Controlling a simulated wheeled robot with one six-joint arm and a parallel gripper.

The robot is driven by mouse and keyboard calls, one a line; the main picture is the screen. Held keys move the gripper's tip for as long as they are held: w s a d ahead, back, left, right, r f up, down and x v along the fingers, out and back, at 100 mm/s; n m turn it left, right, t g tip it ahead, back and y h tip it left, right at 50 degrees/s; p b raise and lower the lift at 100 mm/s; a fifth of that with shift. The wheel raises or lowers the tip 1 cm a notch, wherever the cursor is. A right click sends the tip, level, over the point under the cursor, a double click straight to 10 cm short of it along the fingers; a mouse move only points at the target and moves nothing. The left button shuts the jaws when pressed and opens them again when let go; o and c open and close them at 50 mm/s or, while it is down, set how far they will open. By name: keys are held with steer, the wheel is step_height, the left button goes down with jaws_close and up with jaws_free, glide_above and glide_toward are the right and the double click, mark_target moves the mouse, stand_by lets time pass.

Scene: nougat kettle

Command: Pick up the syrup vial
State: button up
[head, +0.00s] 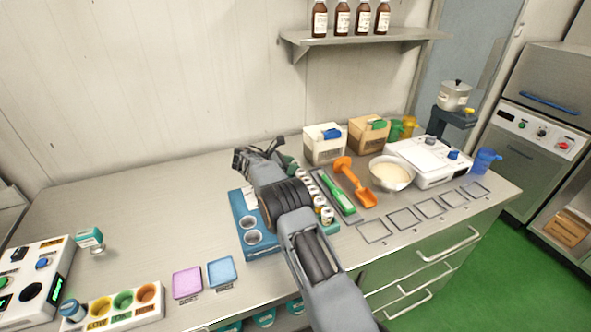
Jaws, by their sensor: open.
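My gripper (257,155) is at the far end of my arm, over the back middle of the counter, with its jaws open; nothing shows between them. Several small vials with pale labels (327,215) stand in a row just right of my arm. A blue rack (255,252) with round holes lies under and left of my arm, partly hidden by it. Several brown bottles with white labels (341,20) stand on the wall shelf. No label is readable, so I cannot tell which thing is the syrup vial; my gripper may hide some.
Right of the vials lie a green brush (338,195), an orange scoop (357,182), a bowl (391,173) and a white scale (430,160). Two boxes (324,145) stand behind. Coloured pads (187,283) and a teal-lidded jar (89,238) are left. The back-left counter is clear.

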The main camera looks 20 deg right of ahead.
steer(key=shift+x, duration=1.2)
steer(key=shift+c, duration=0.2)
steer(key=c, duration=0.5)
steer(key=shift+c, duration=0.2)
steer(key=shift+r, duration=0.1)
